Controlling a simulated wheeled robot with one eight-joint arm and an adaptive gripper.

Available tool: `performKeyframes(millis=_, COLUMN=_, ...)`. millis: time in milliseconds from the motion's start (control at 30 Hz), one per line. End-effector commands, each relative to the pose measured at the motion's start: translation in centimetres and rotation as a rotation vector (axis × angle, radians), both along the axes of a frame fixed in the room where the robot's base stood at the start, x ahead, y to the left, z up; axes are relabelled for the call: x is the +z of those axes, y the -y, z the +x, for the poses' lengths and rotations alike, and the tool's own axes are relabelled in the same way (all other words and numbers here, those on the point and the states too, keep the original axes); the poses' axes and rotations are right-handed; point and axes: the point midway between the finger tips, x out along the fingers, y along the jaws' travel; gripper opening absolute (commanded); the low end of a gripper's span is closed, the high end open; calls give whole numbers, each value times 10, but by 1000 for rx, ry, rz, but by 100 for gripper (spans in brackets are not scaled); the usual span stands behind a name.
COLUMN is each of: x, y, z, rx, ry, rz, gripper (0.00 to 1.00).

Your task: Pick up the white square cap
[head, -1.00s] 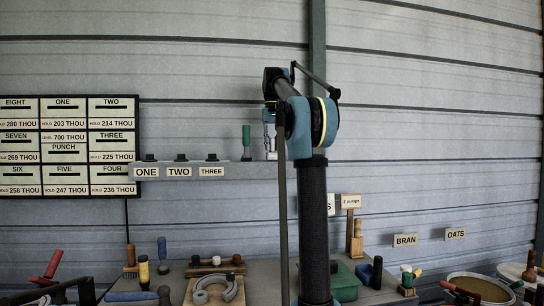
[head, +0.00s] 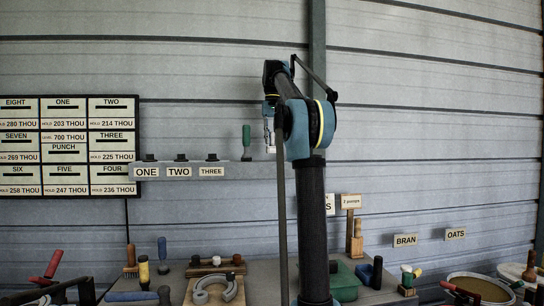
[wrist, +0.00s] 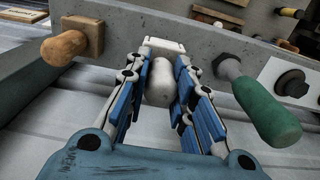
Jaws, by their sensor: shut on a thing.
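The white square cap (wrist: 164,46) has a flat square end and a rounded white knob, and it sits between the blue-padded fingers of my gripper (wrist: 162,66) in the wrist view. The fingers are shut on it. In the head view my gripper (head: 269,128) hangs over the right part of the wall shelf, with the white cap (head: 271,148) small at its tips. The cap looks slightly above the shelf; the gap is too small to be sure.
A green-handled tool (head: 246,141) stands on the shelf (head: 150,171) close left of my gripper. A wooden-handled piece (wrist: 66,46) is on the other side in the wrist view. Black knobs stand above the ONE, TWO, THREE labels. A cluttered bench lies below.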

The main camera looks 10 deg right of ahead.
Motion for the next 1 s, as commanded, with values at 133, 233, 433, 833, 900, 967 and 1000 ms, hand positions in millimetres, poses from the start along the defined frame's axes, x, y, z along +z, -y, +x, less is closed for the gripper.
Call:
performKeyframes(millis=133, x=7, y=0, z=0, rx=0, ry=0, rz=0, gripper=0)
performKeyframes(millis=233, x=12, y=0, z=0, rx=0, ry=0, rz=0, gripper=0)
performKeyframes(millis=433, x=22, y=0, z=0, rx=0, ry=0, rz=0, gripper=0)
performKeyframes(millis=833, x=38, y=0, z=0, rx=0, ry=0, rz=0, gripper=0)
performKeyframes(millis=900, x=38, y=0, z=0, rx=0, ry=0, rz=0, gripper=0)
performKeyframes(millis=967, x=38, y=0, z=0, rx=0, ry=0, rz=0, gripper=0)
performKeyframes(millis=1000, x=38, y=0, z=0, rx=0, ry=0, rz=0, gripper=0)
